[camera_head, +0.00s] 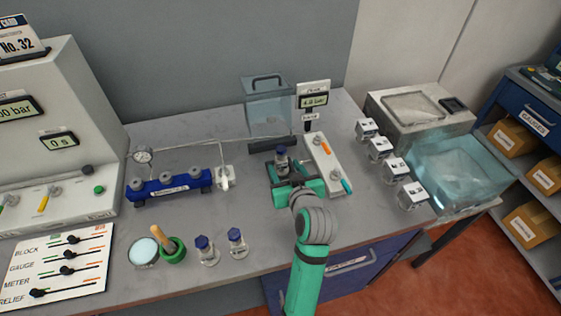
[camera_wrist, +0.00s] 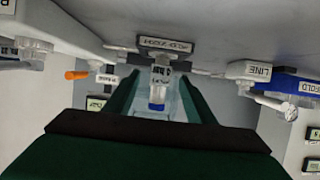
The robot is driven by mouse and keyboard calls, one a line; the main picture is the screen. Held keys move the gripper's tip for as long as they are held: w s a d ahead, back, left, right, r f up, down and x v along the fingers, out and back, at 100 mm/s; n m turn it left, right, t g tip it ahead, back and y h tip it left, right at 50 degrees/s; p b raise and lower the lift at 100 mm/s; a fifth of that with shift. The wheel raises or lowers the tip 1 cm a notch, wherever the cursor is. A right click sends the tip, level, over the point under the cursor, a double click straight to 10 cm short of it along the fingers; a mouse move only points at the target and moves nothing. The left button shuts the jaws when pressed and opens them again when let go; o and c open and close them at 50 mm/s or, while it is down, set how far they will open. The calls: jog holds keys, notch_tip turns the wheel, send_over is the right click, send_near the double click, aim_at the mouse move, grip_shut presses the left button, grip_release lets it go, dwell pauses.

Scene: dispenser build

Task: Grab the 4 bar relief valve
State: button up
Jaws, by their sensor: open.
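A small clear valve with a dark blue cap (camera_head: 281,155) stands upright at a dark block on the bench. Two similar blue-capped valves, one left (camera_head: 205,250) and one right (camera_head: 237,243), stand at the bench front. I cannot read a 4 bar mark on any of them.
A white fixture with a display (camera_head: 313,100) and an orange-marked strip (camera_head: 327,165) stand close right of my gripper. A clear box (camera_head: 268,100) is behind. A blue manifold (camera_head: 168,187) with a gauge is left.

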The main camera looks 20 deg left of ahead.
aim_at(283, 163)
jog(key=shift+r+x, duration=0.2)
jog(key=shift+x, duration=2.15)
jog(key=shift+a, duration=0.1)
jog(key=c, duration=1.2)
jog(key=shift+w, duration=0.1)
grip_shut()
jog(key=shift+r, duration=0.1)
